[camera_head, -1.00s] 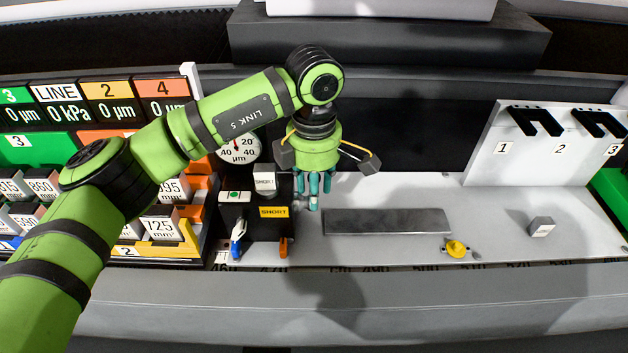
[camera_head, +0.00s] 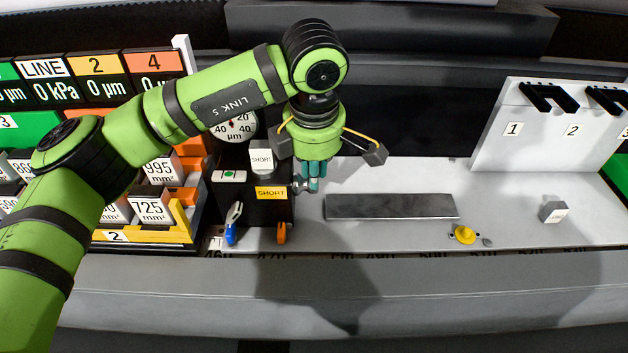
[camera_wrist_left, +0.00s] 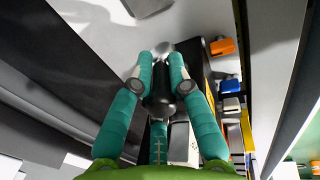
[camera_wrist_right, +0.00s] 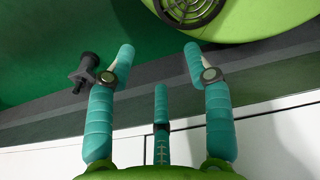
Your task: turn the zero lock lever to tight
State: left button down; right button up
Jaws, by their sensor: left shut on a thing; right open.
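The black gauge block (camera_head: 268,210) stands left of centre with a round µm dial (camera_head: 237,128) above it. A blue and white lever (camera_head: 233,222) and an orange lever (camera_head: 282,233) are on its front. No label shows which part is the zero lock lever. My left gripper (camera_head: 313,184) is at the block's right side, beside a silver knob (camera_head: 298,187). In the left wrist view its fingers are shut around a dark piece with a silver end (camera_wrist_left: 160,85), partly hidden by them. My right gripper (camera_wrist_right: 158,65) is open and empty, seen only in the right wrist view.
A grey metal bar (camera_head: 391,206) lies on the white bed right of the block. A yellow knob (camera_head: 463,234) and a small grey block (camera_head: 553,211) are further right. Labelled weight blocks (camera_head: 150,208) fill trays at the left. A dark green part (camera_wrist_right: 60,40) is near my right gripper.

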pick_arm(q)
jog(key=t+b, duration=0.1)
jog(key=b, duration=0.2)
jog(key=s+t+b, duration=0.1)
jog(key=b, duration=0.2)
jog(key=t+b, duration=0.1)
jog(key=b, duration=0.2)
jog(key=shift+s+f+t, duration=0.25)
jog(key=shift+f+t, duration=0.05)
jog(key=shift+f, duration=0.1)
